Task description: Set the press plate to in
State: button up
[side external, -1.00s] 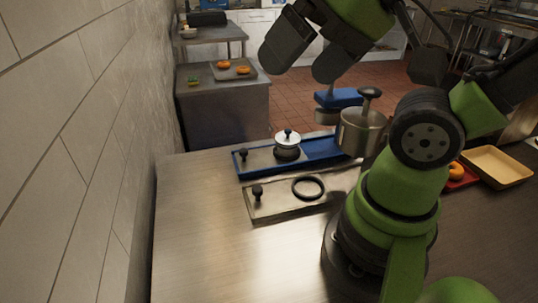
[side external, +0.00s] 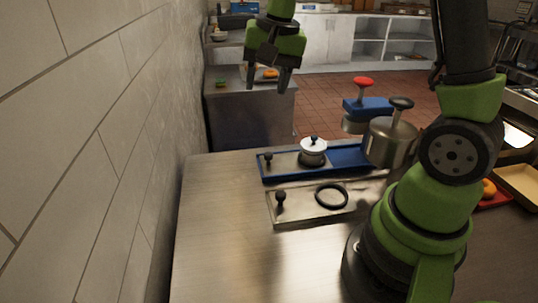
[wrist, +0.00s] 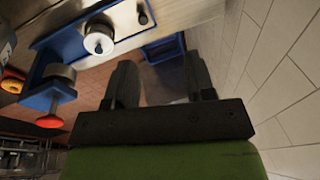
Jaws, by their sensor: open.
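A blue press base (side external: 350,155) lies along the back of the steel table. A steel plate (side external: 283,162) with an upright black knob (side external: 268,160) lies in its left end. A small white lidded pot (side external: 313,146) stands on the plate's right part; it also shows in the wrist view (wrist: 98,40). A blue press head (side external: 368,107) with a red knob (side external: 363,84) stands over the base's right end, partly behind a steel pot. My gripper (side external: 270,88) is open and empty, pointing down, high above and behind the base's left end. It touches nothing.
A second plate (side external: 298,215) with a black knob and ring lies in front. A steel pot (side external: 390,142) with a black knob stands right of the base. A tiled wall (side external: 90,140) bounds the left. The table's front left (side external: 225,240) is clear.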

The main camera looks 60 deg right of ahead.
aim_at(269, 153)
jog(key=w+d+f+m+g, duration=0.1)
jog(key=d+f, duration=0.1)
jog(key=f, duration=0.1)
jog(key=w+d+f+m, duration=0.1)
jog(key=d+f, duration=0.1)
jog(key=f, duration=0.2)
jog(key=w+d+f+m+g, duration=0.1)
jog(key=f, duration=0.3)
jog(key=shift+w+d+f+g, duration=0.25)
jog(key=shift+w+d+g, duration=0.05)
jog(key=shift+w+d, duration=0.1)
notch_tip(269, 153, down, 10)
jog(key=shift+f, duration=0.1)
grip_shut()
jog(key=s+d, duration=0.8)
